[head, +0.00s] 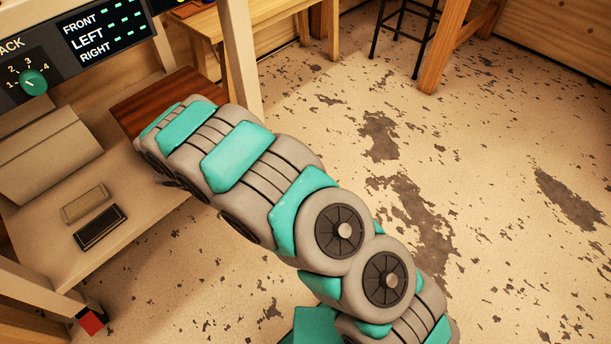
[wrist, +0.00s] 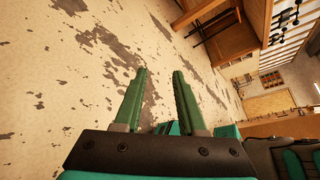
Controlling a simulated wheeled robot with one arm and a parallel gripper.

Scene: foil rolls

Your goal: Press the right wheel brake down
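A small red block with a black part (head: 92,320) sits at the foot of the pale frame at the lower left of the head view. It looks like a wheel brake, but I cannot tell whether it is the right one or whether it is up or down. My gripper (wrist: 160,74) shows in the wrist view with its two green fingers apart and nothing between them. It points over bare floor. In the head view my arm crosses the middle, and I cannot make out the gripper there.
A panel with a green dial (head: 34,82) and a FRONT, LEFT, RIGHT display (head: 105,28) is at the upper left. Below are a pale shelf (head: 130,215) and a dark wooden board (head: 165,88). A black stool (head: 405,30) stands behind. Worn floor (head: 500,200) is clear at right.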

